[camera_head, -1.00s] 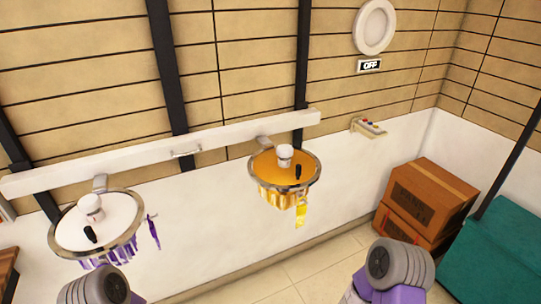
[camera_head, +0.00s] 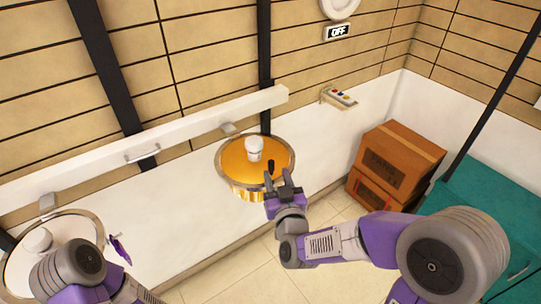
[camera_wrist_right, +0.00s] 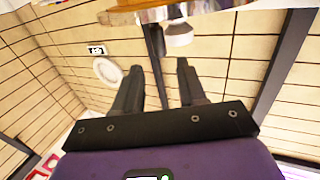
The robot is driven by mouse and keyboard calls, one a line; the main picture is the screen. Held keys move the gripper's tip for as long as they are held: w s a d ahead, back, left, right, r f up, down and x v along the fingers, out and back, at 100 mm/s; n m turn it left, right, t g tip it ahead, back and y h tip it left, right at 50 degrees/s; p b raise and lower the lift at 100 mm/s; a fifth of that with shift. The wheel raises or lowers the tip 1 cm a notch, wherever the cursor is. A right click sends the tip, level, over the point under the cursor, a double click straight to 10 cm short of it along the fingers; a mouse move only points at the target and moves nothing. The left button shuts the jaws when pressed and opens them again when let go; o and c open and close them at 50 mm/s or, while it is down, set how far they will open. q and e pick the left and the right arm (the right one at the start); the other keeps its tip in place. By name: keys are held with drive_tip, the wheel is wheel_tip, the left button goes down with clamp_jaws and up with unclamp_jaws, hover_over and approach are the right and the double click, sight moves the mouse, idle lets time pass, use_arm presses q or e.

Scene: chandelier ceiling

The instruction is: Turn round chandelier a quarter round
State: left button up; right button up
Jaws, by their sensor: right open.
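A white rail (camera_head: 150,145) runs along the wall. Brown boxes (camera_head: 400,155) and a teal cabinet (camera_head: 485,195) stand at right. Floor shows below the chandelier.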

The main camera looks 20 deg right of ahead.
sight(272, 164)
drive_tip(key=shift+w+r+p, duration=0.1)
drive_tip(key=shift+w+p, duration=0.75)
drive_tip(key=shift+p, duration=1.15)
drive_tip(key=w, duration=0.3)
drive_tip(key=shift+w+d, duration=0.1)
drive_tip(key=shift+w, duration=0.9)
drive_tip(key=shift+c, duration=0.5)
clamp_jaws()
